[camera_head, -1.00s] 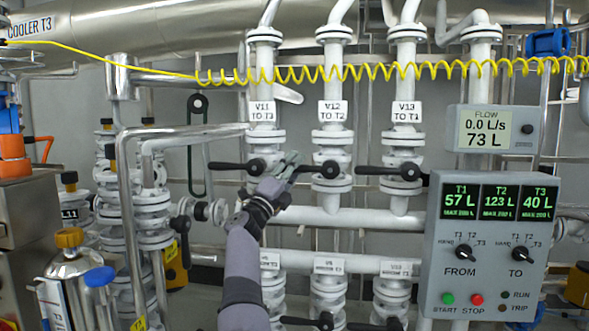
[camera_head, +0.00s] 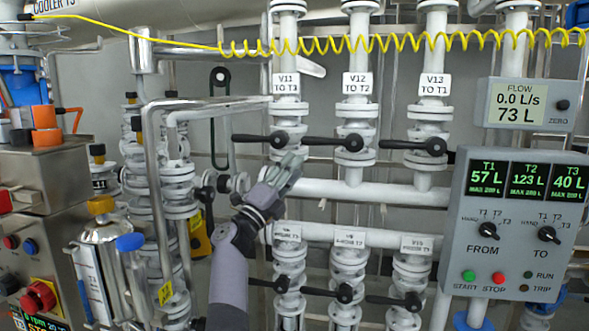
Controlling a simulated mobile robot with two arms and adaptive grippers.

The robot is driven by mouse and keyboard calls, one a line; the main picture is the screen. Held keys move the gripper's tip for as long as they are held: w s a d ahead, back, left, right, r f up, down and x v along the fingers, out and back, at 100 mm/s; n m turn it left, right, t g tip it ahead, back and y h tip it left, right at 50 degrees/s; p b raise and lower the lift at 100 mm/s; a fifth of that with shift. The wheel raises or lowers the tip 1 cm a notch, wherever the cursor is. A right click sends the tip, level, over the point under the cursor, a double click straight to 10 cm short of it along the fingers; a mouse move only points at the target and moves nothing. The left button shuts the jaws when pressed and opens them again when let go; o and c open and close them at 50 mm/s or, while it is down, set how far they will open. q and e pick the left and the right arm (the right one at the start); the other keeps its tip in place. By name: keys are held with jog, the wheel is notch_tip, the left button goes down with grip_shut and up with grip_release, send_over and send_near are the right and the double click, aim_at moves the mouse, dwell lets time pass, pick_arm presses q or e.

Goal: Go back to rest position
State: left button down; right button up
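The black V11 handle (camera_head: 252,138) and V13 handle (camera_head: 405,145) also point left, roughly level.
A control panel (camera_head: 456,250) stands at the right, with a flow meter (camera_head: 533,104) above it reading 0.0 L/s and 73 L. A coiled yellow hose (camera_head: 400,42) crosses the top. Lower valves (camera_head: 346,262) sit below my gripper. A steel cabinet (camera_head: 40,170) and a gas cylinder (camera_head: 105,265) are at left.

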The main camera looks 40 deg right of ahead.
dwell(0.3)
